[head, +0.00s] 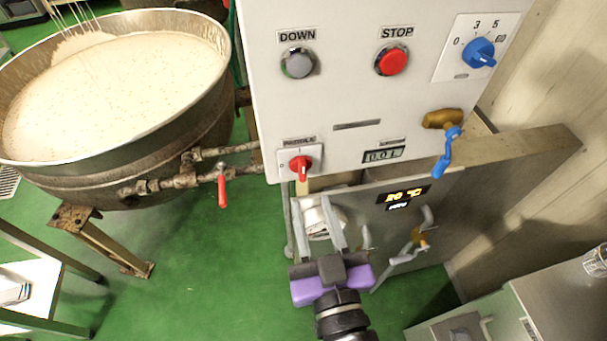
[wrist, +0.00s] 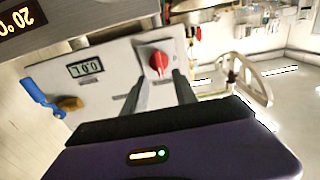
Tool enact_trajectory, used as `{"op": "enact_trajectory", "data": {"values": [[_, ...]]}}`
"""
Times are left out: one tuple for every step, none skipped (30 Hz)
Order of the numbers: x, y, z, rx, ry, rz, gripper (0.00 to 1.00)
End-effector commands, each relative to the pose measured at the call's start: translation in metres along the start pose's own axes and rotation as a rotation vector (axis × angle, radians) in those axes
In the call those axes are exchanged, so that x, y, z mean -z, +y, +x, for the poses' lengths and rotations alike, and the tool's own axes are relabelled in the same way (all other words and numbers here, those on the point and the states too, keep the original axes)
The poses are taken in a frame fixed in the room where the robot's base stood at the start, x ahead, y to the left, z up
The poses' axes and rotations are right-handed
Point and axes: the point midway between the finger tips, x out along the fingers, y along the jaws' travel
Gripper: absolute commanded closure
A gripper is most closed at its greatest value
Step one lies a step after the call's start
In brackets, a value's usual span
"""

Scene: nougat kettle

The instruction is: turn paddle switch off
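The paddle switch (head: 301,166) is a small red knob on a white plate, low on the left of the white control panel, under a "PADDLE" label. Its handle stands roughly upright in the head view. It also shows in the wrist view (wrist: 158,62), ahead of and between my two fingers. My gripper (head: 312,204) is purple with grey fingers, open and empty, just below the panel's lower edge in the head view. In the wrist view my fingertips (wrist: 161,74) appear near the knob; I cannot tell whether they touch it.
A large kettle (head: 150,165) of pale mix stands left, with a red-handled valve (head: 222,188). The panel (head: 340,90) carries a grey DOWN button (head: 298,63), red STOP button (head: 391,60), blue dial (head: 479,53) and blue-handled valve (head: 446,155). Green floor lies open below the kettle.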

Motion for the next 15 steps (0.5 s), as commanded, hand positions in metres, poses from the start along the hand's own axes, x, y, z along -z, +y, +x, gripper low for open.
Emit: {"op": "enact_trajectory", "data": {"values": [[0.001,0.000,0.003,0.000,0.001,0.004,0.66],[0.002,0.000,0.005,0.000,0.001,0.005,0.66],[0.002,0.000,0.009,0.001,0.001,0.005,0.66],[0.002,0.000,0.013,0.001,0.002,0.005,0.66],[0.003,0.000,0.017,0.001,0.002,0.004,0.66],[0.003,0.000,0.023,0.000,0.002,0.004,0.66],[0.004,0.000,0.027,0.000,0.003,0.004,0.66],[0.004,0.000,0.032,0.000,0.003,0.004,0.66],[0.004,-0.001,0.038,0.001,0.002,0.004,0.66],[0.004,-0.001,0.043,0.001,0.002,0.004,0.66],[0.003,0.000,0.048,0.001,0.001,0.004,0.66],[0.004,0.000,0.053,0.001,0.002,0.005,0.66],[0.003,0.000,0.057,0.001,0.001,0.004,0.66],[0.003,0.000,0.061,0.001,0.001,0.004,0.66],[0.002,0.000,0.065,0.001,0.001,0.004,0.66]]}}
